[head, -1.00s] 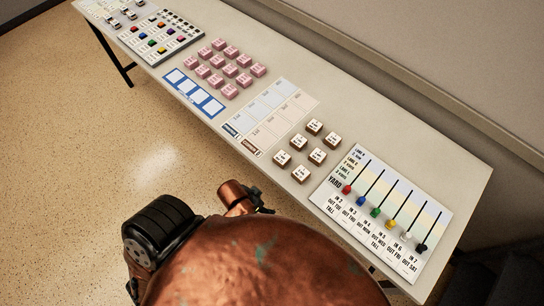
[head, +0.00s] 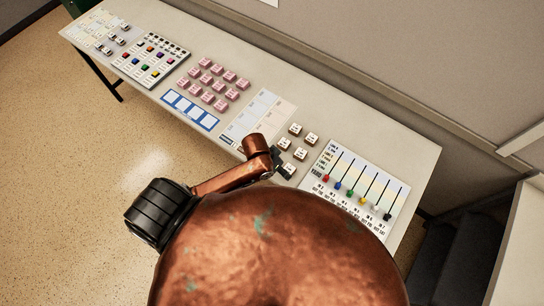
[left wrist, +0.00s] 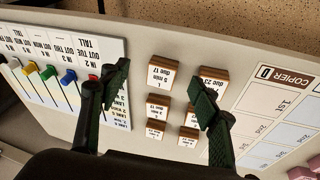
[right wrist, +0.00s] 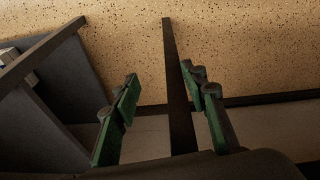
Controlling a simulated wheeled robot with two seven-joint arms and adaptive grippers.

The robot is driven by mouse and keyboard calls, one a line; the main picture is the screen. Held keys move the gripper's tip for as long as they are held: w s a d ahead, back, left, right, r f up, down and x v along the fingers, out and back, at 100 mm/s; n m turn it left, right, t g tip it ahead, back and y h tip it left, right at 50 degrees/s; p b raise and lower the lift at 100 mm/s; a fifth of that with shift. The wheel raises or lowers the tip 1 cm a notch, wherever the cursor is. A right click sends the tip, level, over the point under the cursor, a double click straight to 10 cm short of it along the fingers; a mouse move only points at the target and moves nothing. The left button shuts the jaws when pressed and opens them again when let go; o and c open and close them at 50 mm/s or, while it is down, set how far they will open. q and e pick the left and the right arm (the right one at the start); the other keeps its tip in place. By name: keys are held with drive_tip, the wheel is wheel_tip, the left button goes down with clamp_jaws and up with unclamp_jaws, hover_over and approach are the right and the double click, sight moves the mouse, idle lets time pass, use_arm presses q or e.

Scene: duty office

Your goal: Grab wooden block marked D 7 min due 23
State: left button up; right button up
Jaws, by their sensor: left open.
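Several small brown wooden blocks with white labelled tops stand in two columns on the table. In the left wrist view, the block reading "due 23" (left wrist: 215,74) is at the upper right; a finger covers part of its label, so I cannot read its letter or minutes. Beside it is the block reading "6 min due 17" (left wrist: 160,75), marked L. My left gripper (left wrist: 160,90) is open above the blocks, with its right finger over the "due 23" block. In the head view my left gripper (head: 277,157) hides that block. My right gripper (right wrist: 167,85) is open and empty, away from the blocks.
The yard slider board (head: 350,190) lies right of the blocks, and the copier card (head: 262,113) lies left. Pink blocks (head: 213,84), a blue-framed card (head: 190,109) and a peg board (head: 151,60) are farther left. A wall (head: 380,60) runs behind the table.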

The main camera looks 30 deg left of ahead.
use_arm(q)
drive_tip(key=w+a+g+y, duration=0.1)
drive_tip(key=w+a, duration=0.1)
drive_tip(key=w+a+n+g+p, duration=0.1)
drive_tip(key=w+a, duration=0.1)
drive_tip(key=a, duration=0.1)
drive_tip(key=w+a+n+y, duration=0.1)
drive_tip(key=w+a, duration=0.1)
drive_tip(key=shift+w+a+r+g+y, duration=0.2)
drive_tip(key=shift+g+y, duration=0.1)
drive_tip(key=shift+g, duration=0.1)
drive_tip(key=shift+a+f, duration=0.15)
drive_tip(key=shift+f, duration=0.15)
drive_tip(key=f, duration=0.4)
drive_tip(key=f+p, duration=0.1)
drive_tip(key=f, duration=0.2)
drive_tip(key=shift+w+d+f, duration=0.1)
drive_tip(key=shift+w+d, duration=0.1)
drive_tip(key=shift+d, duration=0.1)
use_arm(e)
drive_tip(key=s+f+g, duration=0.1)
drive_tip(key=s+f, duration=1.5)
drive_tip(key=s, duration=0.3)
drive_tip(key=shift+s+d+f+n, duration=0.15)
drive_tip(key=shift+d+n, duration=0.05)
drive_tip(key=shift+n, duration=0.1)
use_arm(q)
drive_tip(key=shift+c, duration=0.4)
drive_tip(key=c, duration=1.2)
